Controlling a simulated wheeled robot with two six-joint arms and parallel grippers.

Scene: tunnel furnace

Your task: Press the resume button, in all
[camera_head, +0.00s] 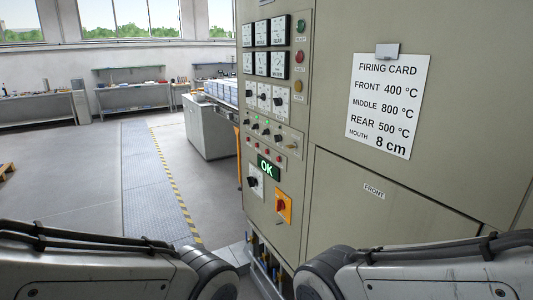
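The control panel (262,150) is on the side of a beige cabinet in the middle of the view. A green button (300,26), a red button (299,56) and a yellow button (298,86) stand in a column at its upper right. Their small labels are too small to read, so I cannot tell which is the resume button. A green display (268,167) lower down reads OK. My two arms show at the bottom left and bottom right. Neither gripper is in view.
Gauges (262,33) and several knobs fill the panel, with an orange switch (284,207) low down. A firing card (388,104) hangs on the cabinet front. Workbenches (125,92) stand at the back. The floor (70,175) at left is open, with a yellow-black stripe (176,190).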

